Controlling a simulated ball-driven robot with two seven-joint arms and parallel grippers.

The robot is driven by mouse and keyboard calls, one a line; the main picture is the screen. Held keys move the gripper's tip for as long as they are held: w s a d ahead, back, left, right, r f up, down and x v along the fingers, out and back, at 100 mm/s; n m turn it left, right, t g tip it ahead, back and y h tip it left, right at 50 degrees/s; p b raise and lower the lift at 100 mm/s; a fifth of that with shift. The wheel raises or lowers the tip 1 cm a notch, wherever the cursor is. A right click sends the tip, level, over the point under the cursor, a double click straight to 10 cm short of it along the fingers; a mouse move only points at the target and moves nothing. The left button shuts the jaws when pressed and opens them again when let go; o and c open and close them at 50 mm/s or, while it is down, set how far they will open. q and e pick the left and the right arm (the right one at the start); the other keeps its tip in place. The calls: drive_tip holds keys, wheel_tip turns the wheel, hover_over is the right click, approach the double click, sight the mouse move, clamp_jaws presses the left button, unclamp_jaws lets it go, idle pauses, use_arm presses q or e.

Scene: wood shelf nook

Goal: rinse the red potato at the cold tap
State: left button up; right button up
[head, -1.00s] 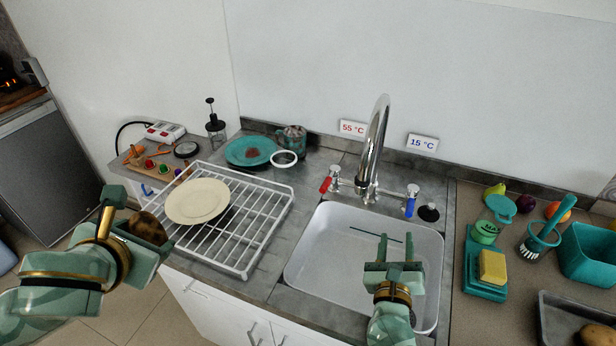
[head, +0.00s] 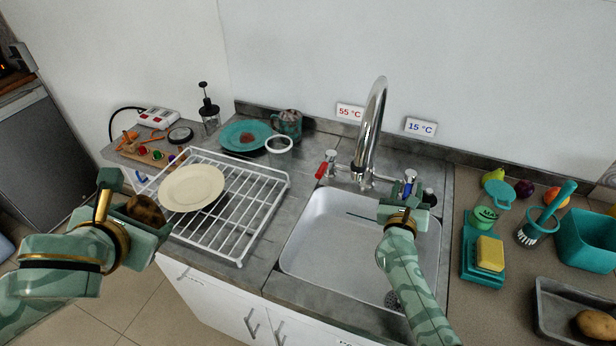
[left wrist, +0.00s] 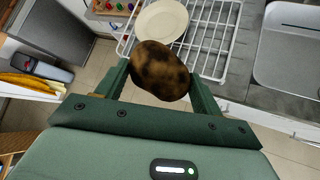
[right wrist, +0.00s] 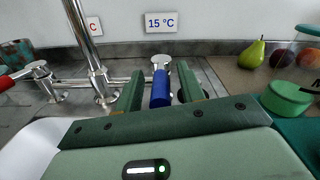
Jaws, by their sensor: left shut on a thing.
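A mottled brown potato with dark dirt patches (left wrist: 158,70) is held between the fingers of my left gripper (head: 138,212), which is shut on it. It is in the air by the left front of the dish rack, away from the sink (head: 325,240). Its red skin does not show. The chrome tap (head: 374,125) arches over the sink; I see no water running. The cold handle has a blue lever (right wrist: 160,88), below the 15 °C sign (right wrist: 161,22). My right gripper (right wrist: 162,92) is open, with the lever between its fingers in the picture; contact is not clear.
A white wire rack (head: 238,225) with a cream plate (head: 192,188) stands left of the sink. The red hot lever (head: 321,170) is left of the spout. Right of the sink are a yellow sponge (head: 490,253), a brush (head: 540,222) and a tray with a potato (head: 597,325).

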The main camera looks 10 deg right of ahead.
clamp_jaws()
drive_tip(key=shift+s+d+r+n+t+y, duration=0.15)
drive_tip(key=shift+d+n+t+y, duration=0.25)
drive_tip(key=shift+y, duration=0.3)
drive_tip(key=n+y, duration=0.1)
drive_tip(key=n+t+y, duration=0.1)
drive_tip(key=shift+s+d+y, duration=0.2)
drive_tip(key=shift+d+y, duration=0.1)
drive_tip(key=shift+d, duration=0.05)
unclamp_jaws()
drive_tip(key=shift+s, duration=0.1)
drive_tip(key=v, duration=1.2)
drive_tip(key=shift+p, duration=0.4)
